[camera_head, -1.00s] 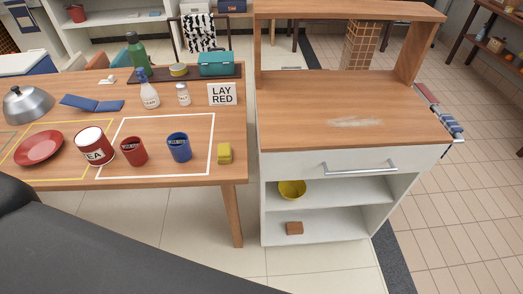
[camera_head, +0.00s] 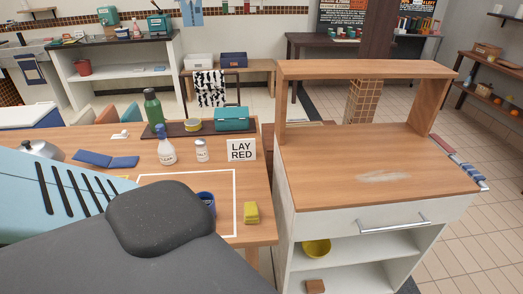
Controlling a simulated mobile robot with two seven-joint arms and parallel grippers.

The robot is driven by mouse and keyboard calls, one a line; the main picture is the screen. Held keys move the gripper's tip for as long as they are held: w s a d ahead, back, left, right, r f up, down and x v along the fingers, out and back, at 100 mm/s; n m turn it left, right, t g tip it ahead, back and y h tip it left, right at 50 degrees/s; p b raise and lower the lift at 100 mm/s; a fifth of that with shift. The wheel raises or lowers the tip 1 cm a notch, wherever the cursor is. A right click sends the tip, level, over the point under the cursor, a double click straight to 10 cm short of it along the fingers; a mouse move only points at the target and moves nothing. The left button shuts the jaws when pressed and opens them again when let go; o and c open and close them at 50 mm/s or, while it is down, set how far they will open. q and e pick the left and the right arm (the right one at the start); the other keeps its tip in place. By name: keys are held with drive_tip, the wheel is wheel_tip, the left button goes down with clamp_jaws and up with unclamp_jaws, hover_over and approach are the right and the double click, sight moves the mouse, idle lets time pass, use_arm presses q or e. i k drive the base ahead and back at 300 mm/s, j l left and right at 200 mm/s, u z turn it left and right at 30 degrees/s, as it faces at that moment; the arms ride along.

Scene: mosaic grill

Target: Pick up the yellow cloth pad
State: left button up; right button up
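The yellow cloth pad (camera_head: 251,213) is a small folded block on the wooden table (camera_head: 259,187). It lies near the table's front right corner, just right of the white outlined square and below the LAY RED sign (camera_head: 241,150). Nothing touches it and it is fully visible. A dark grey and pale blue arm part of mine fills the lower left and hides much of the table. Neither gripper shows.
A blue cup (camera_head: 207,202) stands left of the pad, partly hidden by my arm. A wooden-topped cabinet (camera_head: 375,170) stands close on the right.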

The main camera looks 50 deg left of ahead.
sight(251, 208)
drive_tip(key=k+j+z, duration=0.25)
drive_tip(key=j, duration=0.15)
drive_tip(key=k+j+z, duration=0.25)
drive_tip(key=j, duration=0.15)
drive_tip(key=k+j, duration=0.25)
drive_tip(key=j, duration=0.15)
drive_tip(key=k+j+z, duration=0.15)
drive_tip(key=k+j, duration=0.1)
drive_tip(key=j, duration=0.1)
